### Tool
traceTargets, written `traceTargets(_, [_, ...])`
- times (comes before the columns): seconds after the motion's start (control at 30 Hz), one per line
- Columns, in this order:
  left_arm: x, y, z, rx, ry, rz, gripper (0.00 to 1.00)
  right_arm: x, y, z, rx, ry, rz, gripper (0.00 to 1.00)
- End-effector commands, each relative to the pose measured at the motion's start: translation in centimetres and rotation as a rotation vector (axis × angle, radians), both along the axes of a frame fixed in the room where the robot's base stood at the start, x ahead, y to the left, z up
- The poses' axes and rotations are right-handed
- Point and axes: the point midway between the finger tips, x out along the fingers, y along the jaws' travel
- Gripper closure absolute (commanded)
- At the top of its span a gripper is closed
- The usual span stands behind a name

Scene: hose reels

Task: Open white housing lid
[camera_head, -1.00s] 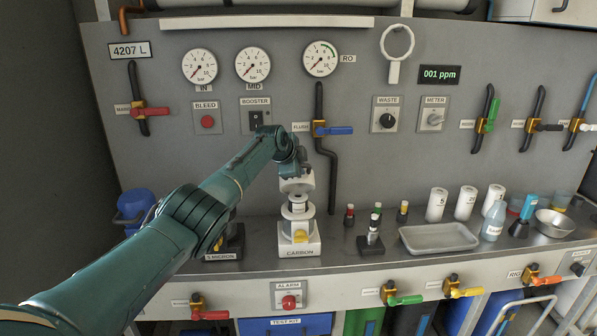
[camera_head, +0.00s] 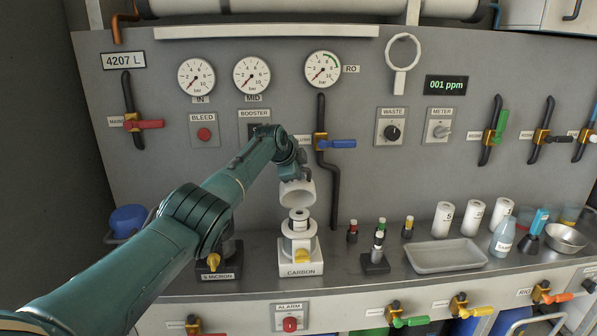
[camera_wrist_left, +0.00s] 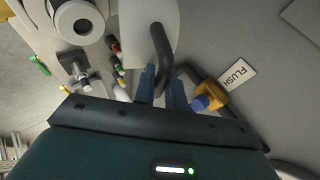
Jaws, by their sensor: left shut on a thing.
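The white housing (camera_head: 299,250), labelled CARBON, stands on the counter with a yellow knob at its front. Its white lid (camera_head: 297,194) is raised and tilted back above it, and a white cartridge (camera_head: 299,219) shows in the open top. My left gripper (camera_head: 297,174) is at the lid, partly hidden by my own arm. In the left wrist view its fingers (camera_wrist_left: 160,88) are shut on the dark curved lid handle (camera_wrist_left: 161,45). The lid (camera_wrist_left: 137,30) and the open housing (camera_wrist_left: 80,20) also show there. My right gripper is not in view.
The 5 MICRON housing (camera_head: 220,262) stands to the left, partly behind my arm. The blue FLUSH valve handle (camera_head: 338,144) and a dark pipe (camera_head: 335,195) are close to the lid's right. Small bottles and a grey tray (camera_head: 445,254) stand farther right.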

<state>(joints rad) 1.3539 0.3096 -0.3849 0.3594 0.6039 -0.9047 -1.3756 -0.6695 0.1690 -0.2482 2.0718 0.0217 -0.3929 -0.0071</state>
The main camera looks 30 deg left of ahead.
Motion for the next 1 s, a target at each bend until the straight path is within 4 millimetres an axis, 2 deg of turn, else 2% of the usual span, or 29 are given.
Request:
traceTargets(0.5, [0.04,-0.06,0.13,0.001,-0.002,-0.001,1.00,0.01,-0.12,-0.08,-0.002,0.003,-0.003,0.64])
traceTargets(0.53, [0.04,-0.06,0.13,0.001,-0.002,-0.001,0.85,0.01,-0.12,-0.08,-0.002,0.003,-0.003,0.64])
traceTargets(0.77, [0.03,-0.07,0.07,0.000,-0.001,-0.001,0.66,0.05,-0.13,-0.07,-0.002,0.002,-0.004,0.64])
traceTargets(1.0, [-0.01,-0.05,0.04,0.001,0.000,-0.001,0.66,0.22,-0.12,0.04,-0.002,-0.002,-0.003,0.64])
